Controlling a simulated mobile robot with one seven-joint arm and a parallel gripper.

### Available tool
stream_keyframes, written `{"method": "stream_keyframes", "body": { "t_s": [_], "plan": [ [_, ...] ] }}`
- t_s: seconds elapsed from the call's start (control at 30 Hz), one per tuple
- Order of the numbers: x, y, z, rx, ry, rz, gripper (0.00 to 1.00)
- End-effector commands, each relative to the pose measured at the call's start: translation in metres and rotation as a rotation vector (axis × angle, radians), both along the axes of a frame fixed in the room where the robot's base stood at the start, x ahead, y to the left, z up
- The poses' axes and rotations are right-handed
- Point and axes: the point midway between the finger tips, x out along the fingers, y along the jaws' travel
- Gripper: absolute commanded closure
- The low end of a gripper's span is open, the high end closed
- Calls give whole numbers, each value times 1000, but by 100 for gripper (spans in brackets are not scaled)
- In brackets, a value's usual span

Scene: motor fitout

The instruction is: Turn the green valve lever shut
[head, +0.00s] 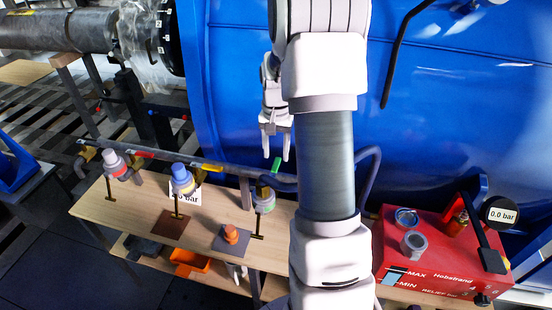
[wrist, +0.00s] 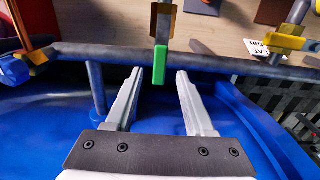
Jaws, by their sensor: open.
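The green valve lever (head: 277,165) sits on a brass valve (head: 263,186) on the pipe above the wooden bench. In the wrist view the green lever (wrist: 159,64) points toward my gripper, across the pipe. My gripper (head: 275,157) is open, its two fingers apart and nothing held. In the wrist view my gripper (wrist: 160,72) has the lever's green end between its fingertips in the picture. I cannot tell whether the lever is at the same depth as the fingers. No contact shows.
A grey pipe (head: 225,170) runs along the bench (head: 105,198). A red lever (head: 143,154) and a yellow lever (head: 209,167) sit further left. The blue tank (head: 235,90) is close behind my gripper. A red pump box (head: 430,252) stands at the right.

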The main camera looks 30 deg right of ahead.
Motion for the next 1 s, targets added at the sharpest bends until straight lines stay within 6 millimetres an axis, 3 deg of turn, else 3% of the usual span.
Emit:
{"method": "stream_keyframes", "body": {
  "t_s": [0.2, 0.53, 0.57, 0.83, 1.0],
  "plan": [
    [0, -1, -24, -1, 1, 0, 46],
    [0, 0, -28, -1, -1, 0, 46],
    [0, 0, -28, -1, -1, -1, 48],
    [0, 0, -27, -1, -1, 0, 97],
    [0, 0, -27, -1, -1, 0, 100]
  ]
}}
